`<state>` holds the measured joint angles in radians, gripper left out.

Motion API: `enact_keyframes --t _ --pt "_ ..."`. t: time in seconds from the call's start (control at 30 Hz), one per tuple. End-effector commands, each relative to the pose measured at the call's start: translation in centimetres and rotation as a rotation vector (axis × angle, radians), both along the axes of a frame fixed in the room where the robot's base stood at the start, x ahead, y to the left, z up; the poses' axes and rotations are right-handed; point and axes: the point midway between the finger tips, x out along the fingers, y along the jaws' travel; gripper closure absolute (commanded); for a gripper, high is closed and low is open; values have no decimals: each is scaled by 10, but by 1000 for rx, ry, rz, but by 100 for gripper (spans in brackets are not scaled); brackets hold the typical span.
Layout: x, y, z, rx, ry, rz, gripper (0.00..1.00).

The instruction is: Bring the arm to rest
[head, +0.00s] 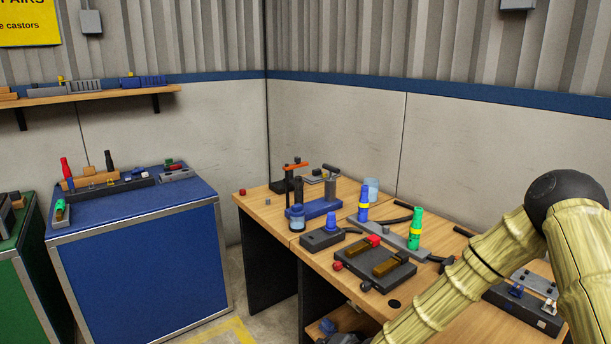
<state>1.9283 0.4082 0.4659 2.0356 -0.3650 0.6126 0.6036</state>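My arm shows at the right of the head view, bent at a dark round joint. One pale, ribbed link slopes down and left from the joint, in front of the wooden workbench (265,208). Another link runs down at the right edge. I cannot tell from this one frame whether the arm is moving.
The workbench holds a dark fixture block (374,272), a green bottle (415,229), a blue bottle (363,204) and a blue-based press (313,208). A blue cabinet (145,265) stands left, beyond open floor. A shelf (90,95) hangs on the wall.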

Motion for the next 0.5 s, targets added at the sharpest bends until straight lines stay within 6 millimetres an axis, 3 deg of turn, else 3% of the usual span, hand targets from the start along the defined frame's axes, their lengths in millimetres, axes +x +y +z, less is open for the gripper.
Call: enact_keyframes --t 0.03,0.2,0.4,0.5 --pt "-25 -2 -17 -43 32 26 100" --pt "-107 -19 -69 -188 126 113 100" --pt "-209 -57 -112 -368 241 230 100" --pt "-259 -81 -124 -460 298 294 100"
